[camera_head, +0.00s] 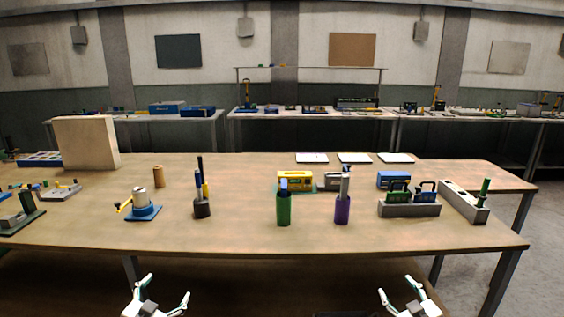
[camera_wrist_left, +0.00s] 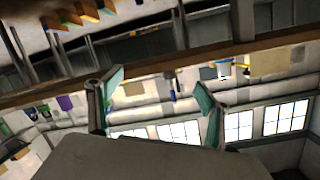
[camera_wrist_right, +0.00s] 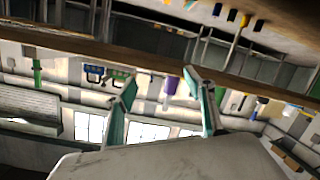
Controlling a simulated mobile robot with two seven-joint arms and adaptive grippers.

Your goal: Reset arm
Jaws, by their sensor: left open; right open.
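My left gripper (camera_head: 167,288) is at the bottom of the head view, in front of the table's near edge. It is open and empty. Its two green-padded fingers stand apart in the left wrist view (camera_wrist_left: 158,86). My right gripper (camera_head: 395,286) is also in front of the near edge, to the right, open and empty. Its spread fingers show in the right wrist view (camera_wrist_right: 161,82). Both grippers are apart from the table (camera_head: 330,238) and touch nothing on it. Both wrist views show the scene upside down.
A green cup (camera_head: 283,209), a purple cup (camera_head: 342,211) and a dark cup (camera_head: 202,208) hold upright tools. A blue-based stand (camera_head: 142,213), yellow box (camera_head: 295,180), grey rack (camera_head: 409,210) and beige panel (camera_head: 86,143) stand on the table. Its front strip is clear.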

